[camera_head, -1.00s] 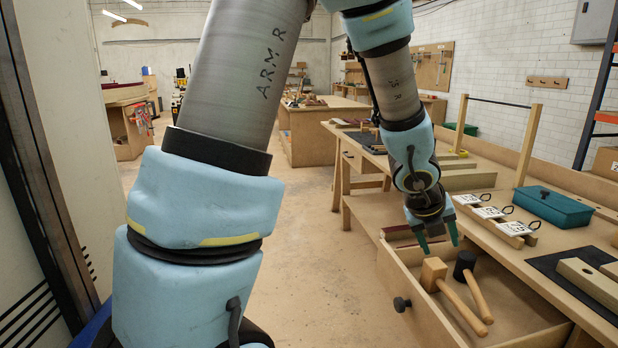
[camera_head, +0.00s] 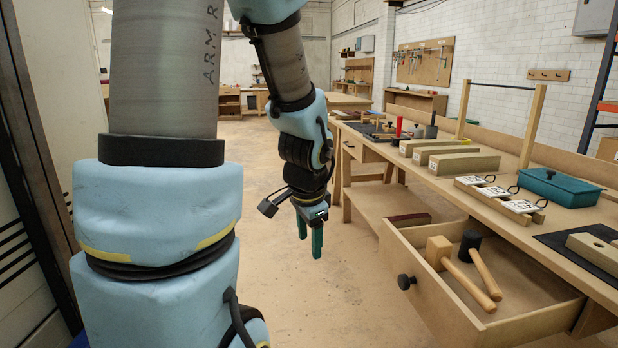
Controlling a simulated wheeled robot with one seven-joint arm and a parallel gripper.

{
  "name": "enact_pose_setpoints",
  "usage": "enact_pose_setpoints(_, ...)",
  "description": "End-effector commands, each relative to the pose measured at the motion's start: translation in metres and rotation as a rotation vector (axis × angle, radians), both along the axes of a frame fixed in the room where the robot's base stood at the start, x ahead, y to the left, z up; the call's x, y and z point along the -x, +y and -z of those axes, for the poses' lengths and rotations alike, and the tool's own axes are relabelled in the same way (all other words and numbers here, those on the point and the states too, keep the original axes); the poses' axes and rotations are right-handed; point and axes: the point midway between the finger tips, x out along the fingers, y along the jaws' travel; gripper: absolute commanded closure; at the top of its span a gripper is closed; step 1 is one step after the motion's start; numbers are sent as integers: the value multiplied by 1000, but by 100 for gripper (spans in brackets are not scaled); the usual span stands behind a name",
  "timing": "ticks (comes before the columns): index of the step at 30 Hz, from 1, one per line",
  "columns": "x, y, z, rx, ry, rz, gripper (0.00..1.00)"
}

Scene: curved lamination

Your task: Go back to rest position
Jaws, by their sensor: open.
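My gripper (camera_head: 309,240) hangs near the middle of the picture, its green fingers pointing down. It is open with nothing between the fingers. It is over the floor, to the left of the open drawer (camera_head: 432,297) and apart from it. The drawer holds a wooden mallet (camera_head: 439,252) and a black-headed mallet (camera_head: 470,245), both lying with their handles toward the lower right.
The workbench (camera_head: 477,204) runs along the right with a teal box (camera_head: 560,187), labelled blocks (camera_head: 497,195) and wooden beams (camera_head: 463,163). The drawer's black knob (camera_head: 405,282) juts out into the aisle. The floor (camera_head: 290,290) below my gripper is clear.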

Motion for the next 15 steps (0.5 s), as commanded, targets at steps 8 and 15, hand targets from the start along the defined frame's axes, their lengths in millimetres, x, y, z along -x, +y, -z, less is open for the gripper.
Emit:
enact_pose_setpoints(8, 34, 52, 26, 135, 117, -626, 41)
enact_pose_setpoints(15, 54, 68, 18, 206, 178, -948, 41)
